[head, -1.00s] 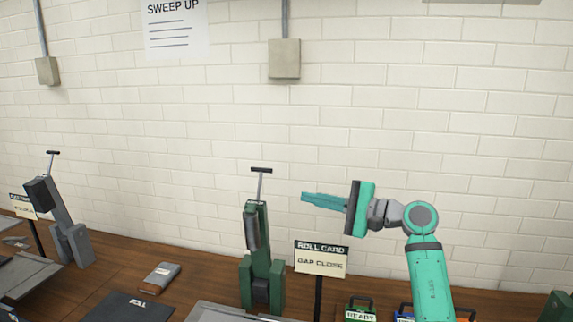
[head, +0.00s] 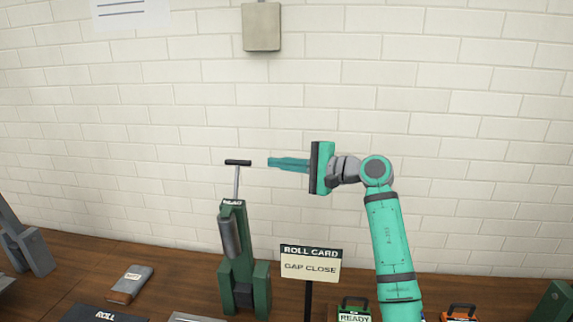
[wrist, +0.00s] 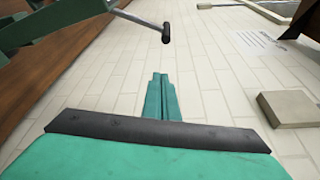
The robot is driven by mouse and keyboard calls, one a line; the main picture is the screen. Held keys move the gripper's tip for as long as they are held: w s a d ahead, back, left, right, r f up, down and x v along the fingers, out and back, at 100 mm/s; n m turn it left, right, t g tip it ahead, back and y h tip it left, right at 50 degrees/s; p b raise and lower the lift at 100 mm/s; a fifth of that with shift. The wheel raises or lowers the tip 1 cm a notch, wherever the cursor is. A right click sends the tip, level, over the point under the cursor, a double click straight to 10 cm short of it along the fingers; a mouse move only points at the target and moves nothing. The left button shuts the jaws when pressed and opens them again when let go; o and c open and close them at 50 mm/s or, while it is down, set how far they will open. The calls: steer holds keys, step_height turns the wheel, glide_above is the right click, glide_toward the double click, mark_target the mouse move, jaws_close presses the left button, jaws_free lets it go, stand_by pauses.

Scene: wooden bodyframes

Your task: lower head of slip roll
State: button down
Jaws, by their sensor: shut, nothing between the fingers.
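The green slip roll (head: 240,250) stands on the bench with its head raised upright. A grey rod rises from its top and ends in a black crossbar handle (head: 238,162). My gripper (head: 270,162) is shut and empty, level with the handle and a short way to its right, apart from it in the head view. Part of the green slip roll (wrist: 55,18) fills the upper left there.
A sign reading ROLL CARD, GAP CLOSE (head: 311,265) stands right of the slip roll, below my arm. A green READY case (head: 354,310) and an orange-handled case (head: 461,313) sit further right. A grey machine (head: 25,245) stands at far left. The white wall (head: 450,130) is behind.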

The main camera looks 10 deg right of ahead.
steer(key=shift+s+a+r, duration=0.1)
steer(key=shift+s+a, duration=0.05)
steer(key=shift+a, duration=0.65)
steer(key=shift+s+a+r, duration=0.15)
steer(key=shift+s+a, duration=0.05)
steer(key=shift+a, duration=0.55)
steer(key=shift+s+a+r, duration=0.1)
steer(key=shift+s+a, duration=0.05)
steer(key=shift+a, duration=0.65)
